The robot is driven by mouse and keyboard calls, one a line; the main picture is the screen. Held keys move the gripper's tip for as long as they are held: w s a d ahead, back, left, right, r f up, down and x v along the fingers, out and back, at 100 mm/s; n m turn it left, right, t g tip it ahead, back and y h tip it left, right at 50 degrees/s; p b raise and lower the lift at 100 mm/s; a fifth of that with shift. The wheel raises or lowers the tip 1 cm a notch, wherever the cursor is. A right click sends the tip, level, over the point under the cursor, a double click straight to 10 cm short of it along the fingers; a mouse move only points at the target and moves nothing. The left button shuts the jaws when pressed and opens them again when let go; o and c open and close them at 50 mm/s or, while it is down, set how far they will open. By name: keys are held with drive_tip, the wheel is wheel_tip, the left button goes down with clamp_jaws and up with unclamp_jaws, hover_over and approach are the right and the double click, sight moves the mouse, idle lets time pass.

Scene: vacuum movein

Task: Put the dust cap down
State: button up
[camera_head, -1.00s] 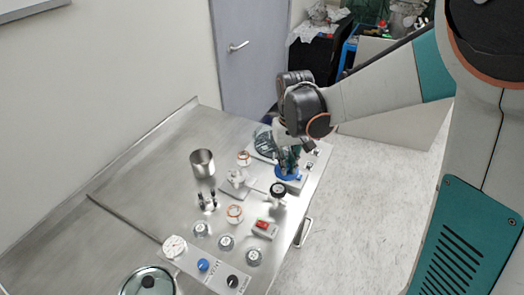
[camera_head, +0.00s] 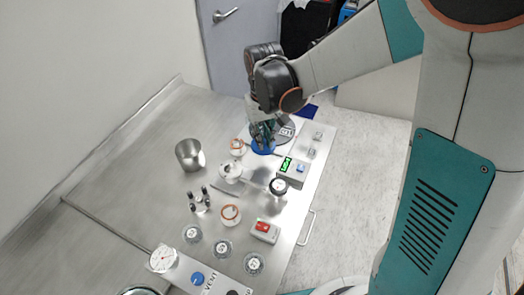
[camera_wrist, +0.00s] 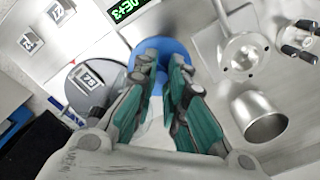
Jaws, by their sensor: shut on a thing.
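The dust cap, which I take to be the blue round disc (camera_head: 262,150), is at my gripper's fingertips over the far right part of the steel bench (camera_head: 130,165). In the wrist view the blue disc (camera_wrist: 184,50) shows just beyond the teal-padded fingers. My gripper (camera_head: 263,140) points down and is shut on it; the fingertips (camera_wrist: 164,60) partly cover it. I cannot tell whether the disc touches the surface below.
A box with a green display (camera_head: 286,164) stands close to the right. A grey round piece (camera_wrist: 92,82) lies beside the gripper. A white flanged fitting (camera_head: 229,172) and a steel cup (camera_head: 189,155) are to the left. Bare bench lies left of the cup.

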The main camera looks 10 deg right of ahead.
drive_tip(key=shift+f+b, duration=1.1)
drive_tip(key=shift+f, duration=2.8)
drive_tip(key=shift+f, duration=0.15)
drive_tip(key=o, duration=0.7)
